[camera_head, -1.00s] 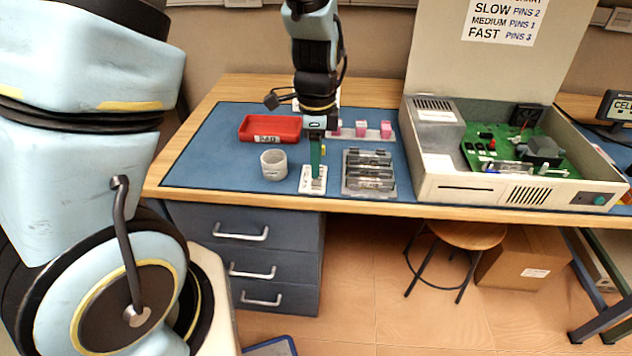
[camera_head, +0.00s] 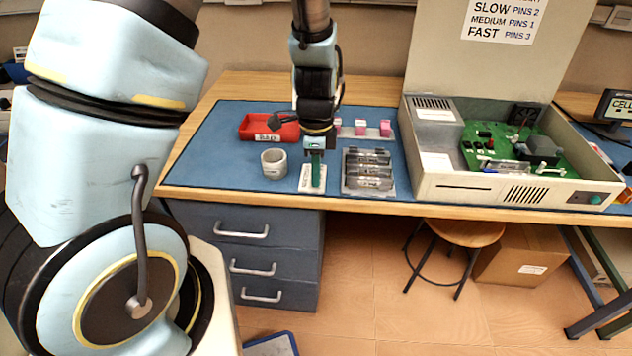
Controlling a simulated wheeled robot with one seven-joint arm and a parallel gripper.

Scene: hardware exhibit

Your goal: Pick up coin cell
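My gripper (camera_head: 315,178) points down at the small white card or tray (camera_head: 308,188) near the front edge of the blue mat. Its green finger part touches or hovers just over the white piece; I cannot tell which. Whether the fingers are open or shut is too small to see. I cannot make out a coin cell; it may be hidden by the gripper or too small to tell. A grey-white round cup (camera_head: 273,165) stands just left of the gripper. A grey tray (camera_head: 347,186) with dark cylindrical cells stands just right.
A red bin (camera_head: 254,126) with a label lies behind the cup. Pink blocks (camera_head: 385,128) sit on a pale strip behind the cell tray. A large open beige case (camera_head: 450,187) with a green circuit board stands to the right. The mat's left part is clear.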

